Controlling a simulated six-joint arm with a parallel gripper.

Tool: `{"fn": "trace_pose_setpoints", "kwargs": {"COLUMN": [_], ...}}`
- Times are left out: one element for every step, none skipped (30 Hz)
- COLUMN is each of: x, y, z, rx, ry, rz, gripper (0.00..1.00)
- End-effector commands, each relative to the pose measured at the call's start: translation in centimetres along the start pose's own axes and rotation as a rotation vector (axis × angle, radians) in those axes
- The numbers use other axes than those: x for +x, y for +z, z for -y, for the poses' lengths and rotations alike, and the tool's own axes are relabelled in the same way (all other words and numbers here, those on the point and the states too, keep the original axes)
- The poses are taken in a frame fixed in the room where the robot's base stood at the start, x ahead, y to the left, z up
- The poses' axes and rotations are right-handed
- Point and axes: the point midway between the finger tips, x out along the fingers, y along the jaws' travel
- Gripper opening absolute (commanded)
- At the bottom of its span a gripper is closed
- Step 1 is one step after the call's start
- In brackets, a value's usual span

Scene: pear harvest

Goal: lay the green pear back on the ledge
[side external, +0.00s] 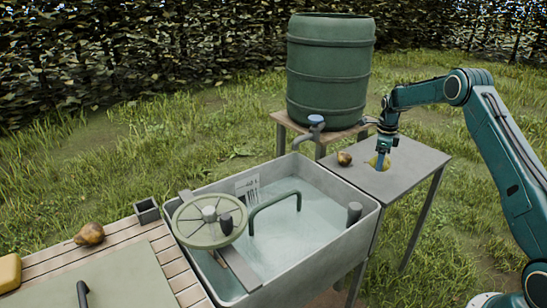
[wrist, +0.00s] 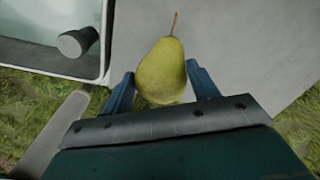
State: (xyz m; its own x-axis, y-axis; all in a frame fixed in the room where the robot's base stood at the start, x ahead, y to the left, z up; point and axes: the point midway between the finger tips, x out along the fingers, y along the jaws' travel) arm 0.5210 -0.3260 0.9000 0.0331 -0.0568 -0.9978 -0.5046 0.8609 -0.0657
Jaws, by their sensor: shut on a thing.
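The green pear (wrist: 162,68) is between the two blue fingers of my gripper (wrist: 160,84) in the wrist view, its stem pointing away from the gripper. My gripper is shut on its wide end. In the side view my gripper (side external: 383,156) points down over the grey ledge (side external: 410,176) right of the sink, and the green pear (side external: 373,162) shows partly behind the fingers. The pear is at or just above the ledge; I cannot tell if it touches. The ledge also shows in the wrist view (wrist: 245,45).
A brown pear (side external: 344,158) lies on the ledge just left of my gripper. The water-filled sink (side external: 330,226) adjoins the ledge, with a dark knob (side external: 354,212) near its corner. A green barrel (side external: 330,70) with a tap stands behind. The ledge's front part is clear.

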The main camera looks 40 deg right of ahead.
Motion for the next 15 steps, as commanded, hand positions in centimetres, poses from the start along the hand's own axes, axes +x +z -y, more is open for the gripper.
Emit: {"fn": "trace_pose_setpoints", "kwargs": {"x": [0.1, 0.1, 0.1, 0.1, 0.1, 0.2, 0.3, 0.5, 0.8, 1.1, 1.4, 1.9, 2.2, 2.6, 3.1], "y": [0.0, 0.0, 0.0, 0.0, 0.0, 0.0, 0.0, 0.0, 0.0, 0.0, 0.0, 0.0, 0.0, 0.0, 0.0], "z": [0.0, 0.0, 0.0, 0.0, 0.0, 0.0, 0.0, 0.0, -0.1, -0.1, -0.1, -0.2, -0.2, -0.2, -0.2], "rx": [0.0, 0.0, 0.0, 0.0, 0.0, 0.0, 0.0, 0.0, 0.0, 0.0, 0.0, 0.0, 0.0, 0.0, 0.0], "ry": [-0.001, -0.001, -0.001, -0.001, -0.001, -0.001, -0.001, 0.0, 0.0, 0.0, 0.0, 0.001, 0.002, 0.001, 0.0], "rz": [0.001, 0.001, 0.001, 0.001, 0.001, 0.001, 0.0, 0.0, 0.0, 0.0, 0.0, -0.001, -0.001, -0.001, 0.0], "gripper": [0.28, 0.28, 0.28, 0.28, 0.28, 0.28, 0.28, 0.28, 0.28, 0.28, 0.28, 0.28, 0.28, 0.28, 0.28]}}
